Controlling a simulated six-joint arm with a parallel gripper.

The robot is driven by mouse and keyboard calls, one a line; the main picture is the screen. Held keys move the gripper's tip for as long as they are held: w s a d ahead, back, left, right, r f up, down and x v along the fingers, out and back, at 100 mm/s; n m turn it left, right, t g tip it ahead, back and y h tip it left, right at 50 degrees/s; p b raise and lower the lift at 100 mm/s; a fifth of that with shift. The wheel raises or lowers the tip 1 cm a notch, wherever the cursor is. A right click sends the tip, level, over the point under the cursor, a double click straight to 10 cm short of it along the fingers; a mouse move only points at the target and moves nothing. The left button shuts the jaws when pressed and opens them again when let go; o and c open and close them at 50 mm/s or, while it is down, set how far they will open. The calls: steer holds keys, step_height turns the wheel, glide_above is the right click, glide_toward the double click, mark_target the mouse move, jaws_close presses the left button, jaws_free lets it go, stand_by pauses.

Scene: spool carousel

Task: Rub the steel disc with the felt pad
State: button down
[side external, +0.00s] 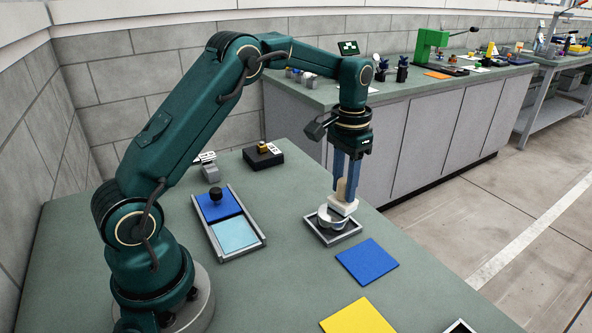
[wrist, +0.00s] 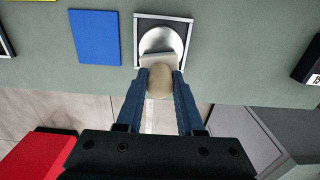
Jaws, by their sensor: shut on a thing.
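The steel disc (side external: 326,218) sits in a square grey-rimmed frame (side external: 350,236) near the right side of the table; in the wrist view the shiny disc (wrist: 158,38) lies inside the frame (wrist: 189,27). The pale felt pad (side external: 343,206) has a cream rounded handle, which also shows in the wrist view (wrist: 159,82). My gripper (side external: 346,182) points down, with its two blue fingers shut on the handle. The pad is upright and overlaps the near edge of the disc in the wrist view. I cannot tell whether it touches the disc.
A blue square mat (side external: 367,262) and a yellow mat (side external: 357,317) lie in front of the frame. To the left is a grey-railed tray (side external: 246,253) with a blue, black-knobbed piece and a light-blue panel. A black block (side external: 263,158) stands behind. The table edge is close on the right.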

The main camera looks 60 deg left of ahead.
steer(key=shift+r, duration=4.05)
